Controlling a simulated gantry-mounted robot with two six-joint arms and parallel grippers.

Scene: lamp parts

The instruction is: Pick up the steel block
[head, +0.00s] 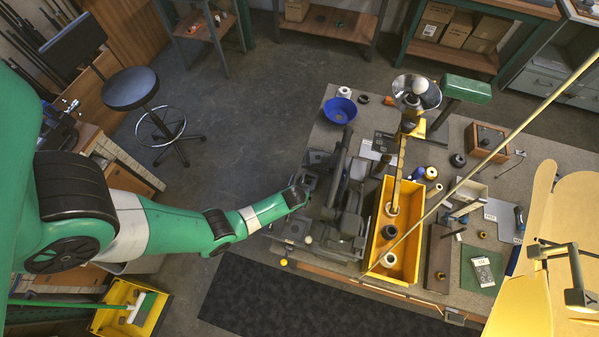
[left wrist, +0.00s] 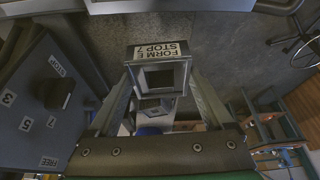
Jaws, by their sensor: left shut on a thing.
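The steel block (left wrist: 160,76) is a grey block with a dark square face and a white label reading "FORM E STOP 7" in upside-down print. It sits between the fingers of my left gripper (left wrist: 158,66), which is shut on it. In the head view my left gripper (head: 304,187) is at the left edge of the bench, beside the dark machine; the block is too small there to tell apart. A second grey block-like part (left wrist: 153,107) shows beyond the held block in the left wrist view. My right gripper is not seen.
A dark panel (left wrist: 45,110) labelled with numbers, STOP and FREE stands close left of the gripper. A dark machine (head: 345,205) fills the bench's left side. A yellow tray (head: 408,235) and a blue bowl (head: 340,110) are on the bench. A long pole crosses above the bench.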

